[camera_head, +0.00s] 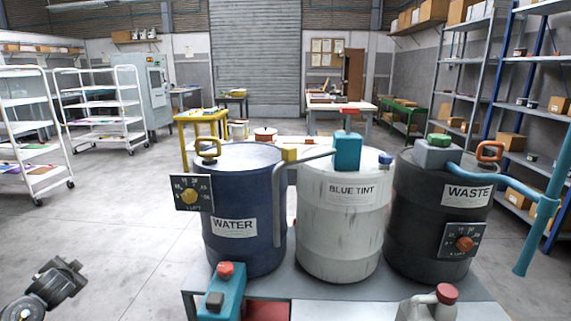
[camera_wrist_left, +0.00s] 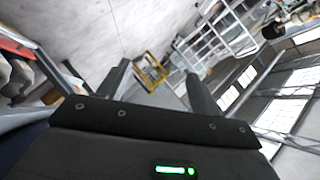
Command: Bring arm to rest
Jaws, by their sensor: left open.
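Part of my left arm (camera_head: 45,288) shows at the lower left of the head view, well apart from the drums. In the left wrist view my left gripper (camera_wrist_left: 158,75) has its two fingers spread wide with nothing between them. The wrist view is tilted and looks out over the floor, with a yellow stand (camera_wrist_left: 152,70) far beyond the fingers. My right gripper is not in either view.
A blue WATER drum (camera_head: 240,190), a white BLUE TINT drum (camera_head: 335,235) and a black WASTE drum (camera_head: 415,205) stand on a grey bench (camera_head: 375,290). A red-capped jug (camera_head: 430,305) is in front. Floor (camera_head: 110,225) at left is clear.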

